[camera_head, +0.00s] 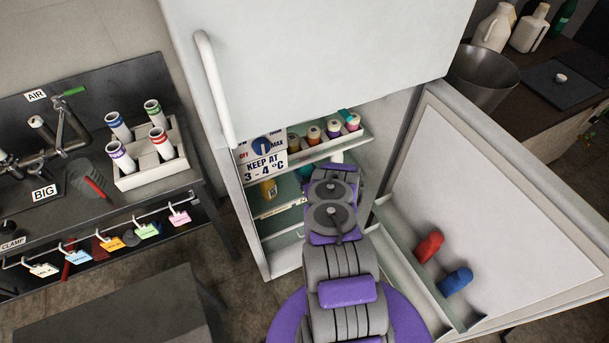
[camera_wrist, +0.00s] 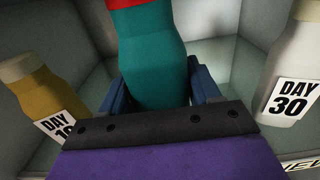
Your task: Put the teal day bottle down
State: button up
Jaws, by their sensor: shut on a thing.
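My gripper (camera_wrist: 162,88) is shut on the teal day bottle (camera_wrist: 150,55), with one blue finger on each side of it. The bottle has a red cap or band at the top edge of the wrist view. A bit of teal (camera_head: 303,172) shows beside my arm in the head view, inside the open fridge. A yellow bottle (camera_wrist: 38,85), labelled DAY with a partly hidden number, stands to the left. A white bottle labelled DAY 30 (camera_wrist: 297,75) stands to the right. The teal bottle's base is hidden, so I cannot tell whether it touches the shelf.
The fridge shelf (camera_wrist: 235,55) has bare surface between the bottles. Above is a shelf with several small capped bottles (camera_head: 313,133) and a KEEP AT 3 - 4 °C sign (camera_head: 264,167). The open door (camera_head: 480,190) holds a red item (camera_head: 429,246) and a blue item (camera_head: 455,281).

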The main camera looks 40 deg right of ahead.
aim_at(304, 173)
jog(key=shift+w+d+f, duration=0.15)
jog(key=shift+w+d, duration=0.25)
jog(key=shift+w, duration=0.5)
jog(key=f, duration=0.1)
jog(key=f+b, duration=0.1)
jog(key=f, duration=0.1)
jog(key=shift+a+b, duration=0.25)
jog(key=shift+b, duration=0.05)
jog(key=shift+d+f, duration=0.1)
jog(key=shift+f, duration=0.05)
jog(key=shift+d, duration=0.1)
jog(key=o, duration=1)
jog(key=shift+d, duration=0.1)
jog(key=shift+c, duration=0.2)
jog(key=o, duration=0.3)
jog(key=shift+a, duration=0.2)
jog(key=shift+s, duration=0.1)
